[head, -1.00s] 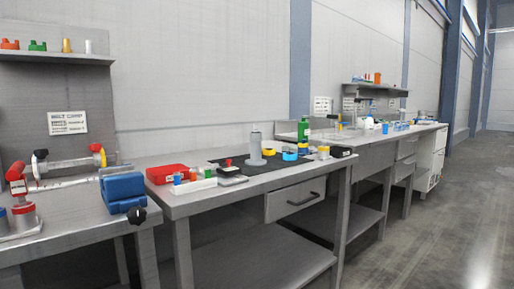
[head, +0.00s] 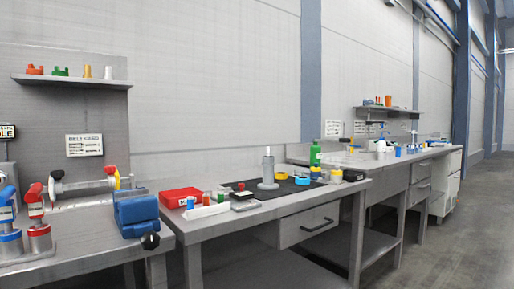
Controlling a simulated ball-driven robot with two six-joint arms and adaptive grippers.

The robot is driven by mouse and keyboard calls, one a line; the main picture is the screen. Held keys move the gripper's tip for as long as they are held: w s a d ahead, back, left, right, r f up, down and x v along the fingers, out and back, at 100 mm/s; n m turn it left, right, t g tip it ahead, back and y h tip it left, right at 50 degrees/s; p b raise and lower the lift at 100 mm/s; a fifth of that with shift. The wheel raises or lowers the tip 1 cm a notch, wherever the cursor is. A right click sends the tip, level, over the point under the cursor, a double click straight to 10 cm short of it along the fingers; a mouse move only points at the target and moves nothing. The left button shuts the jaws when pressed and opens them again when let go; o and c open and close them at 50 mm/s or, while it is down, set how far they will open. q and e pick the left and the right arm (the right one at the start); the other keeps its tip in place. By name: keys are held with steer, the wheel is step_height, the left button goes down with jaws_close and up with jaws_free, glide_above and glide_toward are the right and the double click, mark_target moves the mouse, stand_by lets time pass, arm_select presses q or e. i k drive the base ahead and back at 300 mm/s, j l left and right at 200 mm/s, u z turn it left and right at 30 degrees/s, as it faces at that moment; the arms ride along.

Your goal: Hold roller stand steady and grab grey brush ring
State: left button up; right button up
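A grey upright stand (head: 268,169) with a round base and a thin top stands on the dark mat (head: 233,186) of the middle bench. It looks like the roller stand, but it is small and far off. A yellow ring-shaped piece (head: 282,176) and a blue ring-shaped piece (head: 303,180) lie on the mat to its right. I cannot make out a separate grey brush ring. Neither of my grippers is in view.
A blue vise-like block (head: 136,212) sits on the left bench. Open floor (head: 463,238) lies at the right.

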mark_target(271, 160)
steer(key=i+l+u, duration=0.1)
steer(key=u, duration=0.3)
steer(key=i+l+u, duration=0.1)
steer(key=l+u, duration=0.25)
steer(key=i+l+u, duration=0.1)
steer(key=u, duration=0.3)
